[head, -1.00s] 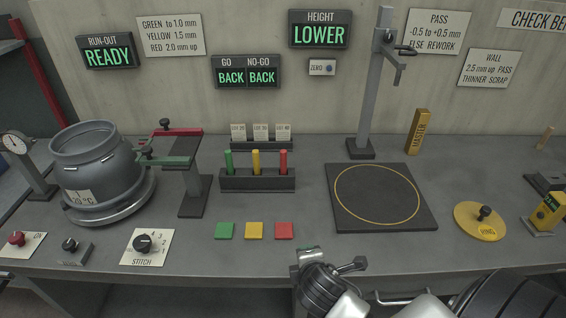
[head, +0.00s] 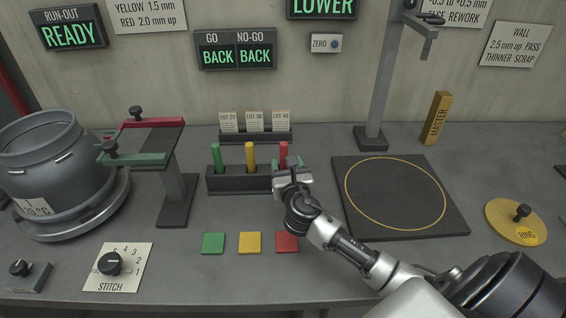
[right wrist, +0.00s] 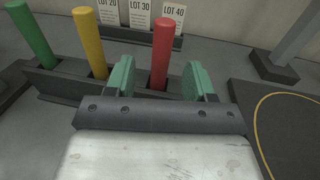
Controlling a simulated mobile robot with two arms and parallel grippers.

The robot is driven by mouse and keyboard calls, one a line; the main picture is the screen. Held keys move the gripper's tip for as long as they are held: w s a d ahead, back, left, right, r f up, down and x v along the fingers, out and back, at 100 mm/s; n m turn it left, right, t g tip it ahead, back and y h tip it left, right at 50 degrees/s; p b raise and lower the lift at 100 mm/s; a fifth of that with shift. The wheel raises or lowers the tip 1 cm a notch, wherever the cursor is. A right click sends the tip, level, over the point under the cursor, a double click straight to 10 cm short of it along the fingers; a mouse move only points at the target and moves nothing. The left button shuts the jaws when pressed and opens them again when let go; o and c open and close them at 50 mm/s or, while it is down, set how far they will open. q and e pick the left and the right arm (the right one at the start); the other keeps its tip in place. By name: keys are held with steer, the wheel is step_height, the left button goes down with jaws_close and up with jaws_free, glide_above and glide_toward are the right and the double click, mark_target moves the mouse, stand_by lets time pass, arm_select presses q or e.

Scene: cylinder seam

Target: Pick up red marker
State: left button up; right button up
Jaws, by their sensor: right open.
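The red marker (head: 283,152) stands upright in the right end of a dark marker rack (head: 238,182). A yellow marker (head: 250,156) and a green marker (head: 217,157) stand to its left. My right gripper (head: 289,167) is at the rack's right end, in front of the red marker, and hides its lower part in the head view. In the right wrist view the red marker (right wrist: 162,52) rises between the two green fingers (right wrist: 160,78) of the open gripper, a little beyond them. I cannot tell whether a finger touches it. My left gripper is not in view.
Behind the rack stands a holder with lot cards (head: 255,123). Green, yellow and red squares (head: 287,242) lie in front. A dark plate (head: 399,195) with a yellow ring outline lies right. A grey pot (head: 52,160) and a clamp stand (head: 178,190) stand left.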

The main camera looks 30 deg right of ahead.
mark_target(284, 156)
steer(key=x, duration=0.6)
steer(key=shift+d+r, duration=0.1)
steer(key=shift+r, duration=0.05)
steer(key=shift+w+d, duration=0.2)
steer(key=shift+w, duration=0.2)
steer(key=shift+s, duration=0.1)
steer(key=shift+c, duration=0.9)
jaws_close()
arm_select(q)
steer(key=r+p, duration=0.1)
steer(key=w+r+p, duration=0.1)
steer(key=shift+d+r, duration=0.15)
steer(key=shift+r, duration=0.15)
arm_select(e)
step_height(284, 156, up, 10)
